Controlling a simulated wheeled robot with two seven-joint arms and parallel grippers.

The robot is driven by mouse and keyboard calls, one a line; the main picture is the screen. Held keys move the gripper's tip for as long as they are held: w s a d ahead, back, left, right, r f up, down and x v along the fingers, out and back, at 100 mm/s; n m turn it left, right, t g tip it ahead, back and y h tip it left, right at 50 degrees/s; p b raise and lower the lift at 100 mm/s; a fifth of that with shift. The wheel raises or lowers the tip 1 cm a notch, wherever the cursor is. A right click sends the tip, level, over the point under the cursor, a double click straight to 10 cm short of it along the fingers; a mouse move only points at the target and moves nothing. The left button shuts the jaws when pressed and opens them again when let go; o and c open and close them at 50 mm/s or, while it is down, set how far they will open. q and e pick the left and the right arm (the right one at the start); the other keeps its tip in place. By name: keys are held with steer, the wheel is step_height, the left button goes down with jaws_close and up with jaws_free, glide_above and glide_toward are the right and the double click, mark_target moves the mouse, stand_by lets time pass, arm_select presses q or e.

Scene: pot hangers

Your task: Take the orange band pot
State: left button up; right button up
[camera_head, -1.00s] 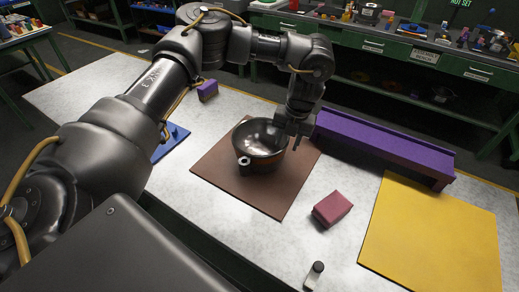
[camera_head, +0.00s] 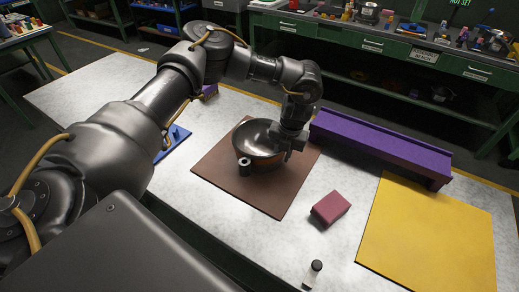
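The pot (camera_head: 256,141) is a dark metal bowl with an orange-brown band on its outer side. It stands upright on the brown mat (camera_head: 283,195), and a short dark handle with a ring-like end (camera_head: 244,167) points toward me. My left gripper (camera_head: 288,148) comes down at the pot's right side, right by the rim. The fingertips are small and partly hidden against the pot, so I cannot tell whether they are open or shut on it. My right gripper is not in view.
A long purple rail (camera_head: 385,146) stands behind right of the mat. A maroon block (camera_head: 331,208), a small black-and-white bottle (camera_head: 313,273) and a yellow mat (camera_head: 430,235) lie to the right. A blue piece (camera_head: 173,143) is left, partly behind my arm.

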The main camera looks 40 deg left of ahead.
arm_select(q)
jaws_close()
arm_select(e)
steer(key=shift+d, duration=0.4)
arm_select(q)
steer(key=shift+r, duration=0.1)
steer(key=shift+w+r+b, duration=0.1)
steer(key=shift+r+b, duration=0.2)
steer(key=shift+r, duration=0.15)
step_height(320, 180, up, 3)
steer(key=shift+d+f+b, duration=0.15)
steer(key=shift+f+b, duration=0.05)
steer(key=shift+b, duration=0.15)
steer(key=s+d+r+b, duration=0.1)
steer(key=s+d+r, duration=0.8)
steer(key=s, duration=0.1)
steer(key=shift+s+d+r+b, duration=0.15)
steer(key=shift+d+r+b, duration=0.05)
steer(key=shift+b, duration=0.2)
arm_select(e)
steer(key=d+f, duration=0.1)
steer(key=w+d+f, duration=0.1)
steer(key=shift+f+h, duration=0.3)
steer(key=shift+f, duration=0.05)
